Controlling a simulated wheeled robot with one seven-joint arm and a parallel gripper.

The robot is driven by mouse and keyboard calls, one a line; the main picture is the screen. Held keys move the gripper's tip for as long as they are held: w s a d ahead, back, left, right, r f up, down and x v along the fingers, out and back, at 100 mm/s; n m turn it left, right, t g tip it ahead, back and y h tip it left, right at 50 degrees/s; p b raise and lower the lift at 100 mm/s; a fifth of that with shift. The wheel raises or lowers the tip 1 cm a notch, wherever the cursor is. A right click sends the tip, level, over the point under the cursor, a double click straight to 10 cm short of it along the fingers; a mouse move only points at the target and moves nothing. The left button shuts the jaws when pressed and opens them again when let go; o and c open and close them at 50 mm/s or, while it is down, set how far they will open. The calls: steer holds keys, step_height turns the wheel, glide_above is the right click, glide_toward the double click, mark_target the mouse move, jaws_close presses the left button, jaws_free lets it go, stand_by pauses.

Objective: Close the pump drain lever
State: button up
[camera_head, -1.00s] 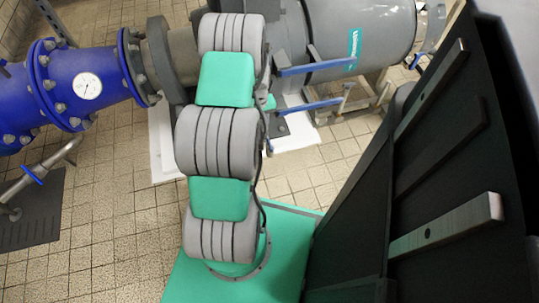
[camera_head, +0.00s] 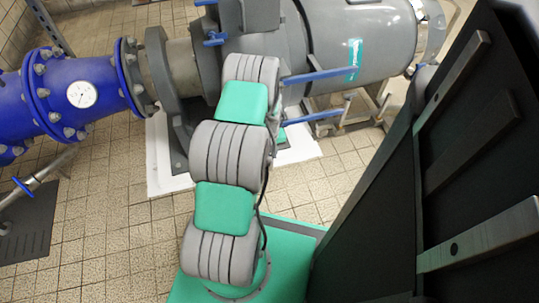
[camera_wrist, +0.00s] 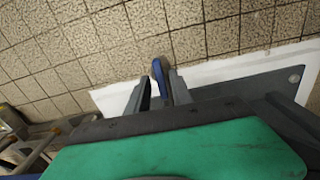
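A blue lever end (camera_wrist: 161,78) lies between the two fingers of my gripper (camera_wrist: 158,90) in the wrist view. The fingers stand apart, with the lever close to the right finger; I cannot tell whether they touch. In the head view, an upper blue lever (camera_head: 318,75) and a lower blue lever (camera_head: 316,117) stick out to the right below the grey pump (camera_head: 360,40). I cannot tell which of them is the one at my fingers. My gripper is hidden behind my arm in the head view.
Small blue handles (camera_head: 214,39) sit on the pump's top left. A white plinth (camera_head: 160,155) lies under the pump.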

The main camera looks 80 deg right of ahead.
jaws_close()
stand_by(0.3)
steer(key=shift+m, duration=1.5)
steer(key=m, duration=0.4)
steer(key=shift+s+d+m, duration=0.1)
steer(key=shift+m, duration=0.2)
steer(key=m, duration=1)
steer(key=shift+m, duration=0.3)
